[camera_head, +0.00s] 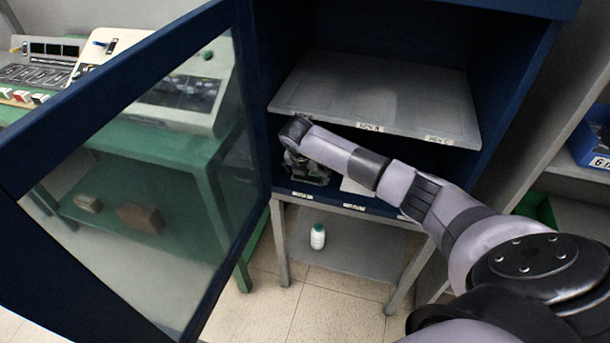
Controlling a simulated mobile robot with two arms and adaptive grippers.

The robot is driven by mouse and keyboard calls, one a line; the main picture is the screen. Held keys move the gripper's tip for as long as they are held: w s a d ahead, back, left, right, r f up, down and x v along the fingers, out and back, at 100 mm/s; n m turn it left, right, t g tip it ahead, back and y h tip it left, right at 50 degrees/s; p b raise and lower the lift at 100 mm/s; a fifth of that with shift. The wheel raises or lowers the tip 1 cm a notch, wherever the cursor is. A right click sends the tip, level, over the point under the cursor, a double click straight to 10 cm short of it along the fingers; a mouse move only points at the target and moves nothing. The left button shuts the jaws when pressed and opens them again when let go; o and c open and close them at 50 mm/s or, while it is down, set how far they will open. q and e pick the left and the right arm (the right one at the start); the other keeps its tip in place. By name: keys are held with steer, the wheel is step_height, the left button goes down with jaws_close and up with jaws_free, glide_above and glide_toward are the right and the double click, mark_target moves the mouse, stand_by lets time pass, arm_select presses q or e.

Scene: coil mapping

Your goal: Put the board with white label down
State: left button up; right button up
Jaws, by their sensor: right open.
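My right arm reaches in from the right to the lower compartment of a dark blue cabinet (510,110). My right gripper (308,178) is at the left side of that compartment, pointing down, open, and partly hidden by its own wrist. A flat white piece (352,187) lies on the compartment floor to the right of the gripper, partly covered by my arm. I cannot tell if it is the board with the white label. No board shows clearly in the gripper. My left gripper is not in view.
A grey shelf (380,88) with small labels is above my arm and looks empty. The cabinet's glass door (150,190) stands open at left. A white bottle (317,237) stands on the lower rack. A blue bin (595,140) is at right.

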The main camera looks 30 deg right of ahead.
steer(key=v, duration=0.5)
steer(key=shift+r, duration=0.35)
steer(key=s+a+b, duration=0.2)
steer(key=s+a, duration=0.5)
steer(key=a, duration=0.2)
steer(key=shift+s+f, duration=0.2)
steer(key=shift+s, duration=0.2)
